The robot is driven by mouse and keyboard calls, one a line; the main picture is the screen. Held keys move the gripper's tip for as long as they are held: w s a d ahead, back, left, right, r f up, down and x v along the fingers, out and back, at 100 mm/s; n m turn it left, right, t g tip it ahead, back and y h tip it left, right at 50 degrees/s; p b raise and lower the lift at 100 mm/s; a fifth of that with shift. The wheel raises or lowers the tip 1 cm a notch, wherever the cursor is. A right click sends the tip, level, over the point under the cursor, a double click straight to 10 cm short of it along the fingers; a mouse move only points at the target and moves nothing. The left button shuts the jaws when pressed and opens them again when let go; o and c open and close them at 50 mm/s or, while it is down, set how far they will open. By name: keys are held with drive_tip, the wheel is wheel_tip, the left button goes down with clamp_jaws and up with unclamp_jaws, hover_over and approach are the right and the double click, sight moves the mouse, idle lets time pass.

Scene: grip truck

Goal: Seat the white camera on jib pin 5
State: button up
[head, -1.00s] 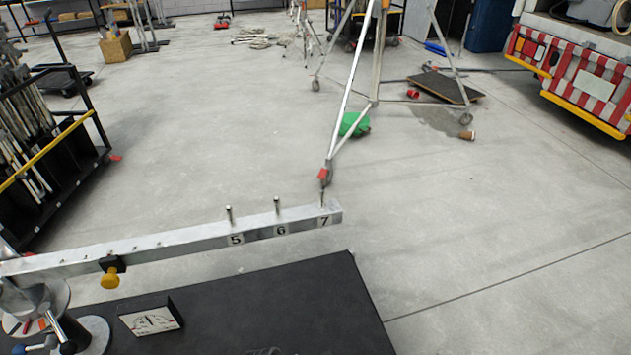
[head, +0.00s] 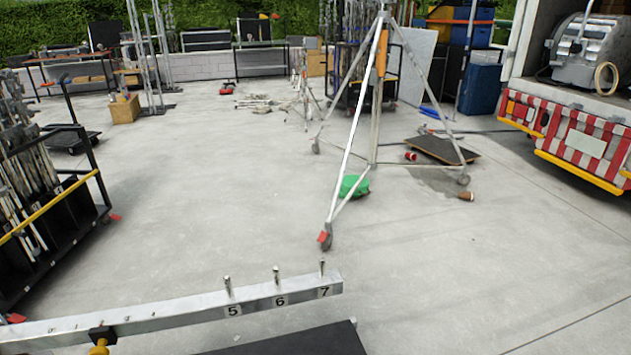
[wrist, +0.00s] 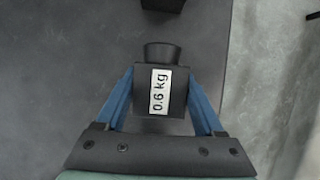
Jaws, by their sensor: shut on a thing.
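The jib beam (head: 165,310) runs across the lower left of the head view, with upright metal pins near its right end. Pin 5 (head: 227,287) stands bare above its number, left of pin 6 (head: 276,276) and pin 7 (head: 322,268), also bare. In the wrist view my gripper (wrist: 160,72) is shut on a dark block (wrist: 142,98) with a flared, lens-like end and a white "0.6 kg" label. Its blue fingers are on either side of the block. No white-bodied camera shows in either view. My gripper is outside the head view.
A black tabletop (head: 300,342) lies below the beam. A yellow knob (head: 99,348) hangs from a clamp on the beam. A wheeled tripod stand (head: 350,125) is beyond the pins. A black cart (head: 50,225) stands at left. Open floor lies between.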

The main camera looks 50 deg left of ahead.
drive_tip(key=shift+r+p, duration=1.35)
drive_tip(key=shift+p, duration=0.2)
idle(0.4)
drive_tip(key=shift+r+p, duration=2.5)
drive_tip(key=shift+p, duration=0.3)
drive_tip(key=shift+w+r, duration=0.1)
wheel_tip(320, 180, up, 7)
drive_tip(key=p, duration=0.8)
drive_tip(key=shift+r, duration=0.15)
